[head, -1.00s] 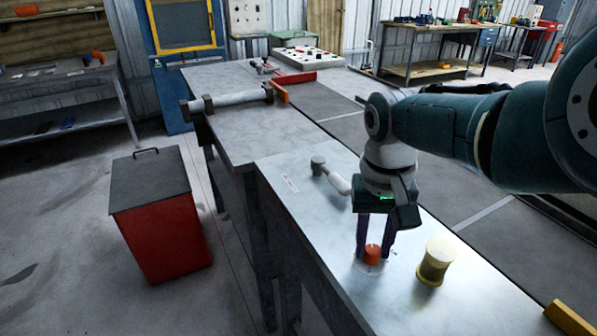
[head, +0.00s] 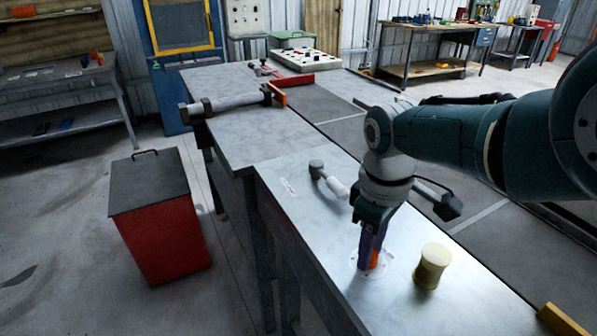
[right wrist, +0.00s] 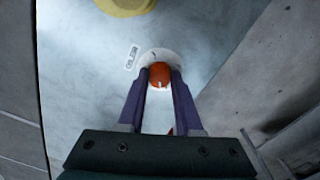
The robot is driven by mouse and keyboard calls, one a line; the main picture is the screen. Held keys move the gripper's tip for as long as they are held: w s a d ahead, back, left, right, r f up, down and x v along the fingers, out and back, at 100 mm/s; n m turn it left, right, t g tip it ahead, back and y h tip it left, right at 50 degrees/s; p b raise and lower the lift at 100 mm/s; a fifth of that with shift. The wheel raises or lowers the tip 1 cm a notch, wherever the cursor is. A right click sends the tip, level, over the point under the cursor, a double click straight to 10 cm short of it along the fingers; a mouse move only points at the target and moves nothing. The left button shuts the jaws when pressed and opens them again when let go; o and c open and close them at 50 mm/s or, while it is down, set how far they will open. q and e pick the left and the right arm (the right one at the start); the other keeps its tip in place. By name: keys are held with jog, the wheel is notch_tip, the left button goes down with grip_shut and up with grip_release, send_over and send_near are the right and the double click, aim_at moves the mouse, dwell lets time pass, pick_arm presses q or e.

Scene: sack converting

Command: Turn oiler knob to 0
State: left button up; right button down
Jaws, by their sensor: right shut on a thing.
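The orange oiler knob (head: 374,259) sits on a white round dial plate (head: 384,268) on the metal table top. My right gripper (head: 369,262) points down over it, with its purple fingers around the knob and mostly hiding it in the head view. In the right wrist view the orange knob (right wrist: 160,74) lies between the two fingertips (right wrist: 160,78), which are shut on it. A small pale mark shows on the knob's lower edge. The dial's markings are too small to read. My left gripper is not in view.
A pale yellow spool (head: 432,266) stands just right of the knob. A grey-headed tool with a white handle (head: 328,180) lies behind it on the table. A red bin (head: 163,232) stands on the floor at left. A yellow block (head: 562,319) is at the near right edge.

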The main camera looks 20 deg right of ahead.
jog(key=shift+n, duration=1.2)
jog(key=c, duration=0.6)
grip_release()
notch_tip(320, 180, up, 10)
jog(key=p, duration=0.7)
jog(key=shift+s+a+p, duration=0.1)
jog(key=shift+a+p, duration=0.05)
jog(key=shift+p, duration=0.25)
